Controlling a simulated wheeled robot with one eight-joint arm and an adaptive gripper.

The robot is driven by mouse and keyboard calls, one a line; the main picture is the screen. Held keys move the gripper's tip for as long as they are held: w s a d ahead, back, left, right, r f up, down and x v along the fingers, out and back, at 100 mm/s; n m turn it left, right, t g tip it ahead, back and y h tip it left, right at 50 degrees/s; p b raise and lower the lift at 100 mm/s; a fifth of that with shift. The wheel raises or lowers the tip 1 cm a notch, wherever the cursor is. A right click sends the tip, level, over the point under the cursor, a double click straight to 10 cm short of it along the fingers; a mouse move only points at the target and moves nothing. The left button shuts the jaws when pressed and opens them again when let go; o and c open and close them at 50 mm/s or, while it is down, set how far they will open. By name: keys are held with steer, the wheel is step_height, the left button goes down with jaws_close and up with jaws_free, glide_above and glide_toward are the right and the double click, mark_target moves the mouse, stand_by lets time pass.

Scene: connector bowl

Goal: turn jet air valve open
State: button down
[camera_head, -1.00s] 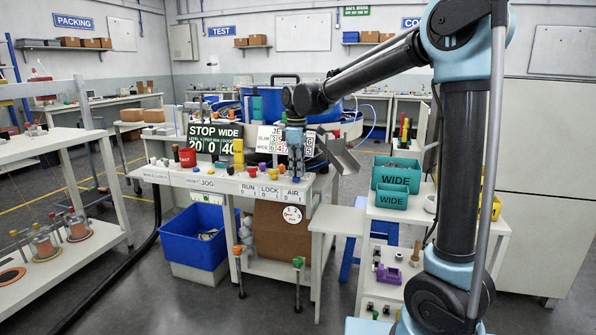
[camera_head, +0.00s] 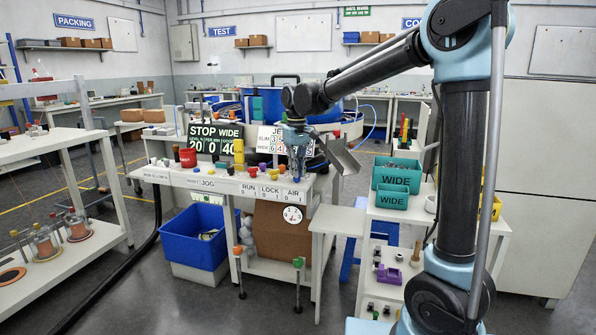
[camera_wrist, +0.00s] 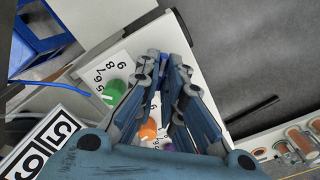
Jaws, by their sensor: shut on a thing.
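My gripper (camera_head: 296,168) points down over the right end of the white control bench (camera_head: 215,180), just above the AIR label (camera_head: 291,195). In the wrist view my gripper (camera_wrist: 168,68) has its blue-grey fingers closed in around a small blue part (camera_wrist: 163,85), which I take to be the air valve's handle. The fingers hide most of it, so I cannot tell its angle. A green knob (camera_wrist: 115,89) beside a numbered scale, an orange knob (camera_wrist: 149,130) and a purple piece (camera_wrist: 168,147) show near the fingers.
A round gauge (camera_head: 292,214) hangs below the AIR label. A grey metal chute (camera_head: 340,155) is close to the right of my gripper. Teal WIDE bins (camera_head: 395,174) stand further right.

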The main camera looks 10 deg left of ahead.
steer(key=shift+w+m, duration=0.15)
steer(key=shift+m, duration=0.25)
steer(key=c, duration=1.7)
jaws_free()
steer(key=shift+r, duration=0.15)
step_height(320, 180, up, 12)
steer(key=shift+f, duration=0.2)
steer(key=shift+d, duration=0.1)
